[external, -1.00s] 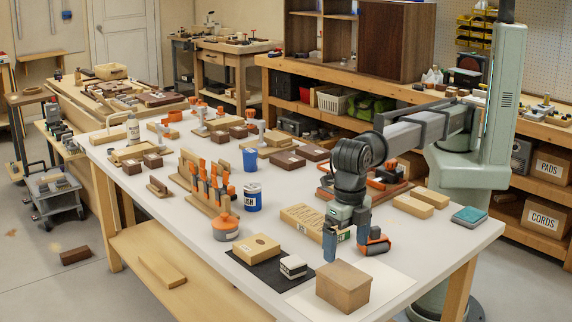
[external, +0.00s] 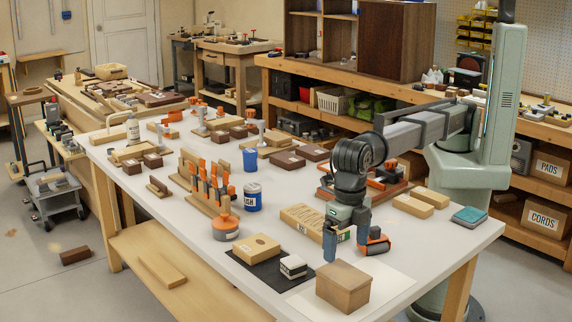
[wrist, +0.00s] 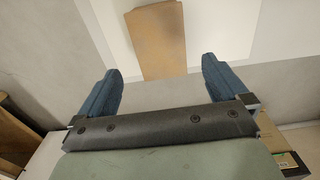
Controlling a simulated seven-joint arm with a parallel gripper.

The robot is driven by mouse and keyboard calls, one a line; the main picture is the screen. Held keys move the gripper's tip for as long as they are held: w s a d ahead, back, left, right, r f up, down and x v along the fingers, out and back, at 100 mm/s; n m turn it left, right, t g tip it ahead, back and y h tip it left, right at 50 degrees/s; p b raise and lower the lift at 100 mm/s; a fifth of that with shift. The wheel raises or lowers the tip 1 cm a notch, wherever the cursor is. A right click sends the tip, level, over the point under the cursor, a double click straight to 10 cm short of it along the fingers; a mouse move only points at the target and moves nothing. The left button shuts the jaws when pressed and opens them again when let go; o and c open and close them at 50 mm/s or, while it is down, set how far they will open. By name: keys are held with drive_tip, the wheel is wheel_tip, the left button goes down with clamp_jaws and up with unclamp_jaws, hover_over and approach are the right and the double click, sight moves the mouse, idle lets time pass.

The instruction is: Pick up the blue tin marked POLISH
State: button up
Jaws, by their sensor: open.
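A blue and white tin (external: 253,198) stands upright near the middle of the bench. Only the end of its label, like "ISH", is readable. My gripper (external: 346,246) is to the right of the tin and nearer the camera, well apart from it, with its fingers pointing down. In the wrist view, the two blue fingers of my gripper (wrist: 163,78) are spread wide with nothing between them. The tin is not visible in the wrist view.
A blue cup (external: 250,160) stands just behind the tin. A labelled wooden block (external: 300,219) lies between tin and gripper. A brown box (external: 343,284) sits in front of my gripper.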

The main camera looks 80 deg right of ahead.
drive_tip(key=shift+c, duration=0.8)
